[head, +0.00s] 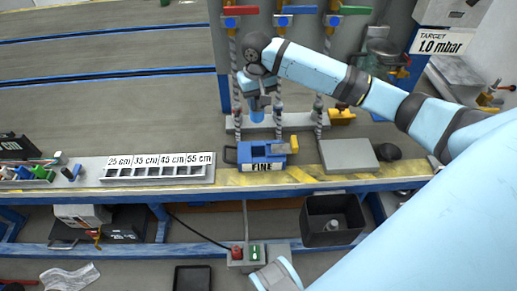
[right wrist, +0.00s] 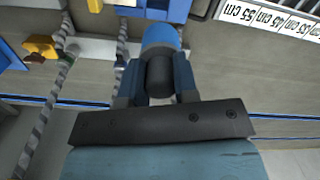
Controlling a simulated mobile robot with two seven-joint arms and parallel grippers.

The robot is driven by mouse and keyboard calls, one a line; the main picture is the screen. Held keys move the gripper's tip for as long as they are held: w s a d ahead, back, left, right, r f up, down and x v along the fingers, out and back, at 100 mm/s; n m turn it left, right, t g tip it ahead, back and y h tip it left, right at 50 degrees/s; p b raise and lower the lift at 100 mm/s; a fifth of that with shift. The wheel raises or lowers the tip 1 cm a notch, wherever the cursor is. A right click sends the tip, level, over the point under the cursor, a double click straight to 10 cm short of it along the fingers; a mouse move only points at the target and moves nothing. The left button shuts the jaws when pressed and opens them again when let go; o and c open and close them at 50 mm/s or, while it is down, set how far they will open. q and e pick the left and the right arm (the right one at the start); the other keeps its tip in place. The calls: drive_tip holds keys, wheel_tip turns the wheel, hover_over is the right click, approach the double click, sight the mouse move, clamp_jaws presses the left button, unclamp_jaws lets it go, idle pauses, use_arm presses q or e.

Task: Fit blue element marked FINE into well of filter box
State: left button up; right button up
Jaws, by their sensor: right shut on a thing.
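My right gripper (head: 257,104) points down and is shut on the blue element (head: 257,115), a small blue cylinder. In the right wrist view, the element's blue end (right wrist: 160,37) and dark body (right wrist: 160,75) show between my fingers (right wrist: 159,88). No mark on it can be read. The blue filter box (head: 276,149), with a FINE label on its front, sits on the bench below and slightly right of the element in the head view. The element is above the box and apart from it.
Twisted hoses (head: 238,95) with red, blue and green valve handles hang behind the box. A grey plate (head: 347,155) lies to its right. A slotted rack (head: 158,182) with length labels stands left. A black bin (head: 332,222) sits below the bench.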

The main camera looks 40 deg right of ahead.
drive_tip(key=shift+w+d+f+b, duration=0.1)
drive_tip(key=shift+d+f+b, duration=0.1)
drive_tip(key=shift+f, duration=0.35)
drive_tip(key=shift+d+f+b, duration=0.15)
drive_tip(key=shift+f, duration=0.4)
wheel_tip(320, 180, down, 6)
drive_tip(key=shift+b, duration=0.95)
drive_tip(key=b, duration=0.2)
approach(259, 147)
drive_tip(key=s+a, duration=0.2)
wheel_tip(259, 147, down, 6)
drive_tip(key=shift+s+d+r+b, duration=0.15)
drive_tip(key=shift+r+b, duration=0.05)
drive_tip(key=shift+b, duration=0.8)
drive_tip(key=shift+f, duration=0.4)
use_arm(q)
drive_tip(key=w+d+r+t+h, duration=0.2)
drive_tip(key=d+r+t+h, duration=0.1)
drive_tip(key=r, duration=0.5)
drive_tip(key=shift+w+d+r+t, duration=0.15)
drive_tip(key=shift+w+d+t, duration=0.15)
drive_tip(key=shift+d+t, duration=0.5)
drive_tip(key=shift+a, duration=0.15)
drive_tip(key=shift+f, duration=0.3)
use_arm(e)
drive_tip(key=o, duration=0.9)
